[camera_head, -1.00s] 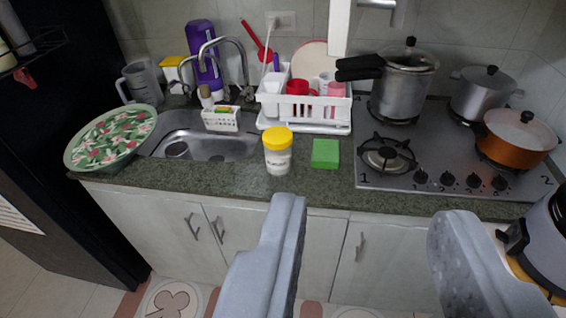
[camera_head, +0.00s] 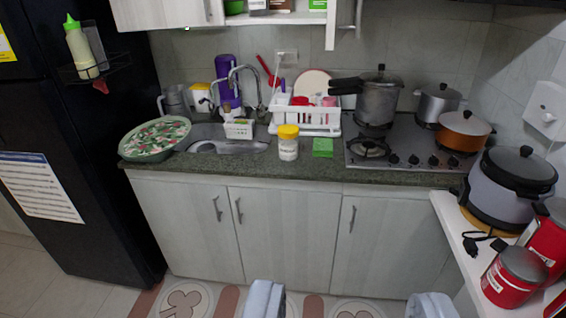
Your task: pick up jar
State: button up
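The jar (camera_head: 288,147) has a yellow lid and a pale, see-through body with whitish contents. It stands upright on the dark green counter (camera_head: 240,169) near the front edge, just left of a green block. My gripper (camera_head: 347,304) shows at the bottom of the view as two grey fingers spread wide apart. It is open with nothing between the fingers. It is apart from the jar, which is higher in the picture and a little left of the middle of the gap.
A green block (camera_head: 323,147) and a white dish rack (camera_head: 305,121) are close to the jar. The sink (camera_head: 225,146) and a floral tray (camera_head: 154,139) are left. The stove (camera_head: 420,138) with pots is right. A rice cooker (camera_head: 508,190) and red cans stand on a white surface at right.

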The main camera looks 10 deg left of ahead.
aim_at(288, 150)
jog(key=u, duration=0.35)
jog(key=i, duration=0.45)
jog(key=u, duration=0.5)
jog(key=i, duration=2.3)
jog(key=z, duration=0.45)
